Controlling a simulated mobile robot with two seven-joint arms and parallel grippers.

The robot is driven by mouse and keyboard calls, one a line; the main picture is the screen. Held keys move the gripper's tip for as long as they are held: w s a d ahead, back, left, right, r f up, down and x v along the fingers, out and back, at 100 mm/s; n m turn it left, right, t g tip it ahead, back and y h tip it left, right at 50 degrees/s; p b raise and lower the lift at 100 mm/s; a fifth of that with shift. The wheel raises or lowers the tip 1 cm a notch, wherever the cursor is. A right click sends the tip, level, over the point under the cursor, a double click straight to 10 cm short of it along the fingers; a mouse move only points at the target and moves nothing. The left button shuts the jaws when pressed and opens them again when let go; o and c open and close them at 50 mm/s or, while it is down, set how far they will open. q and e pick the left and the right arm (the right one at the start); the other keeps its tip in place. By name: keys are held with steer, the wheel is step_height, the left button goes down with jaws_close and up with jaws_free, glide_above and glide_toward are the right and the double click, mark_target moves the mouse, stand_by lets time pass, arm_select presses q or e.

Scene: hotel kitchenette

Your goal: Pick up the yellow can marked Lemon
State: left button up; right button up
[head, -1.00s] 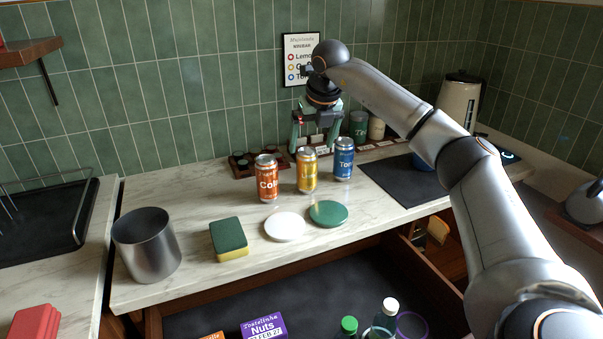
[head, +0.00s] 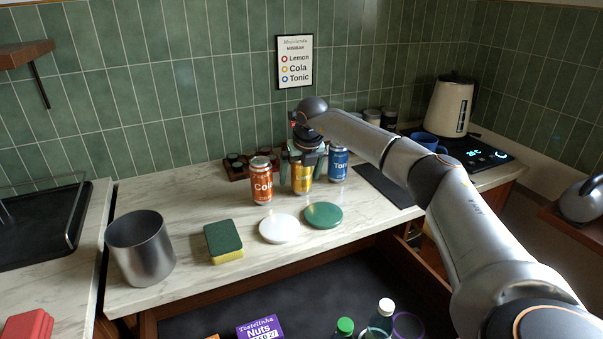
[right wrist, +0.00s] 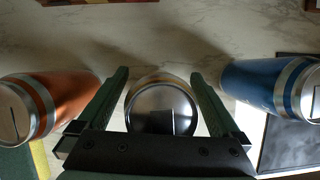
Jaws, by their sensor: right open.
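The yellow can (head: 302,182) stands upright on the marble counter, between an orange-red can (head: 262,184) reading Cola and a blue can (head: 338,164) whose lettering is partly covered. The yellow can's lettering is too small and covered to read fully. My right gripper (head: 303,168) is open above and around the yellow can, one finger on each side. In the right wrist view, the can's silver top (right wrist: 161,105) lies between the two fingers, with a gap visible on each side. My left gripper is not in view.
A white disc (head: 279,228) and a green disc (head: 323,215) lie in front of the cans. A sponge (head: 224,243) and a metal canister (head: 141,248) stand to the left. A dark mat (head: 384,184) lies right. An open drawer below holds bottles and a Nuts box (head: 260,328).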

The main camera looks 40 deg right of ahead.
steer(key=shift+r, duration=0.1)
jaws_close()
stand_by(0.8)
